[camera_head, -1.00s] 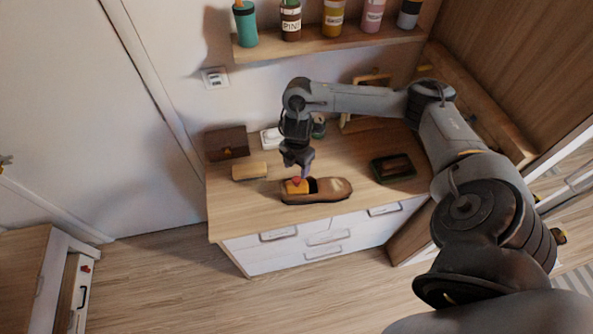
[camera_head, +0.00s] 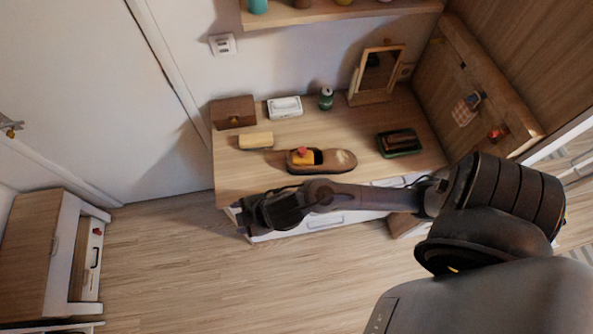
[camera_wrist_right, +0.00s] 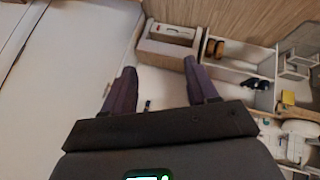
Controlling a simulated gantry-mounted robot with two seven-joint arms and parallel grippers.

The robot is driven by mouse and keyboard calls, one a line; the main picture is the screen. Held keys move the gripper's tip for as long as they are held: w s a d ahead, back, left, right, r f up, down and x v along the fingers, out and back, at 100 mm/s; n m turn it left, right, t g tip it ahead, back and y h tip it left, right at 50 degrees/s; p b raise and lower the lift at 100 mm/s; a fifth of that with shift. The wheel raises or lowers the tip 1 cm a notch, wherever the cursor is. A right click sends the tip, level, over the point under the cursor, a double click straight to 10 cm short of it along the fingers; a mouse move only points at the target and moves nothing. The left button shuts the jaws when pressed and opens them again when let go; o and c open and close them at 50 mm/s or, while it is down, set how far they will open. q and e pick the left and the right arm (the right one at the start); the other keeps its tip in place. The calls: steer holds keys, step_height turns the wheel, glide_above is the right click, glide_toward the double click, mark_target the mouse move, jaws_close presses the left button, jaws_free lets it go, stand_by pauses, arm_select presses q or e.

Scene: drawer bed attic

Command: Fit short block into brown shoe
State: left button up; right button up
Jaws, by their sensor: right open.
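The brown shoe (camera_head: 338,160) lies on its sole on the wooden dresser top. A short orange block with a red knob (camera_head: 300,158) sits in the shoe's opening, at its left end; how deep it sits I cannot tell. A longer pale yellow block (camera_head: 256,141) lies on the dresser behind and left of the shoe. My right arm reaches across in front of the dresser, with its wrist end left of and nearer than the shoe, apart from it. In the right wrist view my right gripper (camera_wrist_right: 160,86) is open and empty. My left gripper is not in view.
On the dresser (camera_head: 235,181) are a brown box (camera_head: 233,111), a white box (camera_head: 285,107), a green can (camera_head: 326,98), a mirror (camera_head: 377,74) and a dark green tray (camera_head: 400,151). Floor in front is open; an open-drawer cabinet (camera_head: 38,240) stands left.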

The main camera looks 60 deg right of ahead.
steer(key=s+d+m+g+h, duration=0.1)
steer(key=s+d+m+g, duration=0.1)
steer(key=s, duration=0.4)
steer(key=s+d+m+g+h, duration=0.1)
steer(key=s+d+m, duration=0.4)
steer(key=s+m, duration=0.1)
steer(key=shift+s+f+m+g, duration=0.25)
steer(key=shift+f+m+g, duration=0.05)
steer(key=shift+g, duration=0.1)
step_height(320, 180, up, 11)
steer(key=p, duration=1.1)
steer(key=shift+r, duration=0.2)
steer(key=shift+f, duration=0.15)
steer(key=shift+d, duration=0.1)
